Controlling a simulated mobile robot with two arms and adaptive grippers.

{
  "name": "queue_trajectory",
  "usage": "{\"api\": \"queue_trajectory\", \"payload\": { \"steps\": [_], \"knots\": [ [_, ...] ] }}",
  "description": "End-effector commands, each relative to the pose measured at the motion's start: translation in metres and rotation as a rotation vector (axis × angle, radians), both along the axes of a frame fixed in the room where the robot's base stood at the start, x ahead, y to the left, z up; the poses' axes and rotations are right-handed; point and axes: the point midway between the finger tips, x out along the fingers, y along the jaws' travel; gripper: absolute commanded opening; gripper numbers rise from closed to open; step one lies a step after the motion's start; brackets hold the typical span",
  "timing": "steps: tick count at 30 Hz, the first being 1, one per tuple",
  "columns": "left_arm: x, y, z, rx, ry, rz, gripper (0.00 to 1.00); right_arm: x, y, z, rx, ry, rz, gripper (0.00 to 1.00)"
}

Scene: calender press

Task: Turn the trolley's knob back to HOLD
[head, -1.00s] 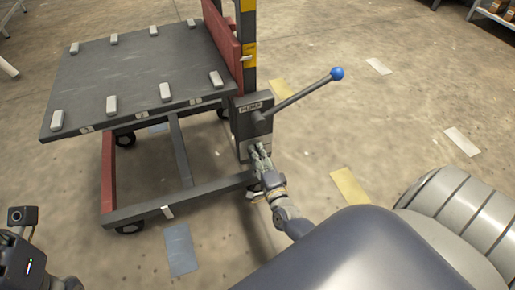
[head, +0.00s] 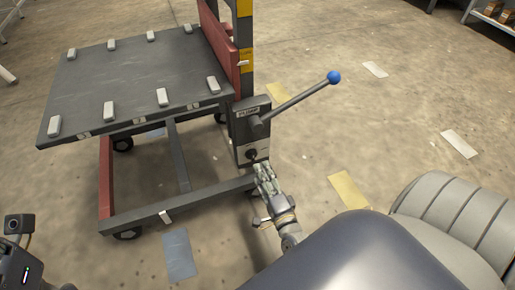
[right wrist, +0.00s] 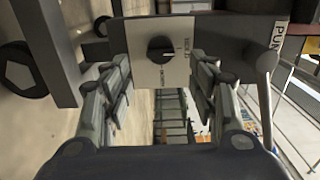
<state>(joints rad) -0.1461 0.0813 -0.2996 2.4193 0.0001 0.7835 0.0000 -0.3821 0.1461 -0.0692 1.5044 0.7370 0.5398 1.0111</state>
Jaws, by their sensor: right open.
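The trolley (head: 130,85) stands left of centre in the head view, with a dark pump box on its near right post. The black knob (head: 251,154) sits on a pale plate low on that box. In the right wrist view the knob (right wrist: 161,50) lies between my fingers, on a plate with small lettering too small to read surely; a light mark on the knob points right in that picture. My right gripper (head: 263,168) is open, just below and in front of the knob, apart from it. Its two fingers (right wrist: 160,75) spread either side. My left gripper is not clearly visible.
The pump lever with a blue ball (head: 334,77) sticks out to the right above the knob. The trolley's low frame bar (head: 180,203) runs left of my right gripper. Floor to the right is open, with a yellow floor patch (head: 348,190).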

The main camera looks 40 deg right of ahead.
Motion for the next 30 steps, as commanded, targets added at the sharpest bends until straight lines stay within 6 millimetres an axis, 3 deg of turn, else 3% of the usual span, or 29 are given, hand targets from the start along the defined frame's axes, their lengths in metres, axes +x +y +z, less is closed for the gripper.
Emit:
{"api": "queue_trajectory", "payload": {
  "steps": [3,9,30],
  "knots": [
    [0.0,0.0,0.0,0.0,-0.001,0.0,0.48,-0.024,0.006,0.0,0.0,0.002,0.001,0.54],
    [0.0,0.0,0.0,-0.001,-0.001,0.0,0.48,-0.045,0.011,0.0,-0.001,-0.001,0.001,0.54],
    [0.0,0.0,0.0,-0.001,0.0,0.0,0.48,-0.046,0.014,0.007,-0.012,-0.012,0.004,0.54]
  ]
}}
